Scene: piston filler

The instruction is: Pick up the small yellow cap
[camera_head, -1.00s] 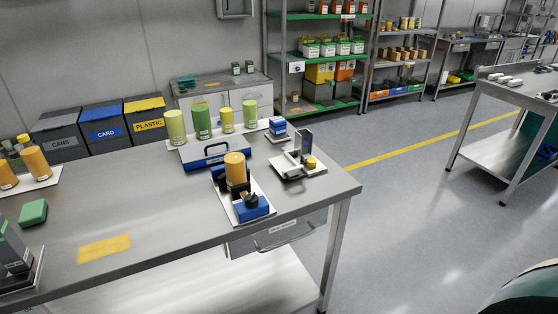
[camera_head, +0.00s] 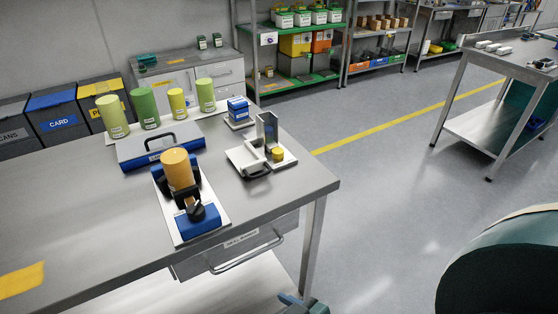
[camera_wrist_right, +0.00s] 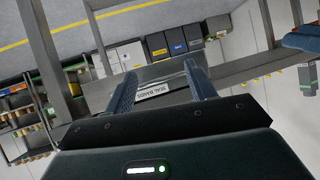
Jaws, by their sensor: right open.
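A small yellow cap (camera_head: 277,154) sits on a white plate (camera_head: 285,163) that also carries a grey upright part and a dark handle, near the right end of the steel table. My right gripper (camera_wrist_right: 160,70) is open and empty in the wrist view, with the table's drawer label between its fingers. Part of it shows at the bottom edge of the head view (camera_head: 302,303), below and in front of the table, well apart from the cap. The cap cannot be made out in the wrist view. My left gripper is not in view.
A piston filler (camera_head: 190,215) with an orange cylinder stands left of the cap's plate. A blue block (camera_head: 238,110) stands behind it. Several green and yellow cylinders (camera_head: 144,106) line the back. A drawer handle (camera_head: 245,257) sticks out in front. The table's right corner is clear.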

